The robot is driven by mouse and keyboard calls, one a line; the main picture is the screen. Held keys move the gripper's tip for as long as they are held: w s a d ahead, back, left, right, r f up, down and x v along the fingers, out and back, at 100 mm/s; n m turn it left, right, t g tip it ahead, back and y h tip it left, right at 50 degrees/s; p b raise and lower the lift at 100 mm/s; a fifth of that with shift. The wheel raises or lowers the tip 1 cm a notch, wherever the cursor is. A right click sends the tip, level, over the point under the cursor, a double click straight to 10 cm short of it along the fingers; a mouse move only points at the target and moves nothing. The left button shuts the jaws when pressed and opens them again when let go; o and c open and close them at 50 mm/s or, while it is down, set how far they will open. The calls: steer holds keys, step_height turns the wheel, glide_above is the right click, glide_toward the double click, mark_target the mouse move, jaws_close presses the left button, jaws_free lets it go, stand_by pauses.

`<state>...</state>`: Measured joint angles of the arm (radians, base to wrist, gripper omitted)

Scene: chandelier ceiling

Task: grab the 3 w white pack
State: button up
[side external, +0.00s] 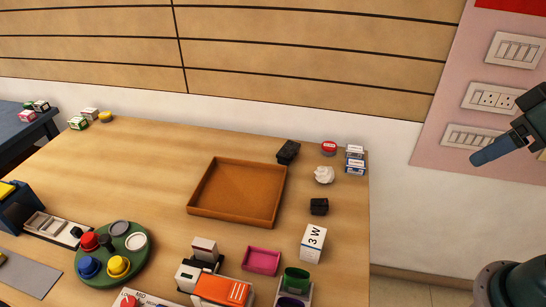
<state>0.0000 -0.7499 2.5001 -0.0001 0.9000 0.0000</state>
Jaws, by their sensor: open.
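The white pack marked "3 W" (313,244) stands on the wooden table near its right edge. Its printed side faces the camera, and nothing covers it. My gripper (490,151) is at the upper right, in front of the wall panel. It is well above and to the right of the pack, clear of the table. It is open and touches nothing; the gap between its fingers is hard to make out from this side.
A black block (319,206) sits just behind the pack. A pink tray (261,261) and a green cup (296,279) are in front of it. An orange-topped device (222,290) stands front left. A brown tray (236,192) lies mid-table. Wall sockets (490,98) are behind my gripper.

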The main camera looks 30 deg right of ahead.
steer(key=shift+w, duration=0.1)
steer(key=n+g+y, duration=0.4)
steer(key=n+g, duration=0.4)
steer(key=n, duration=1.8)
glide_above(315, 235)
steer(key=w+d, duration=0.3)
steer(key=d, duration=0.1)
step_height(315, 235, down, 17)
steer(key=shift+a+f, duration=0.1)
steer(key=shift+h, duration=0.3)
steer(key=shift+x, duration=4.25)
steer(key=shift+s+a+f, duration=0.1)
steer(key=shift+s, duration=0.1)
steer(key=shift+a+x, duration=0.2)
steer(key=shift+x, duration=2.25)
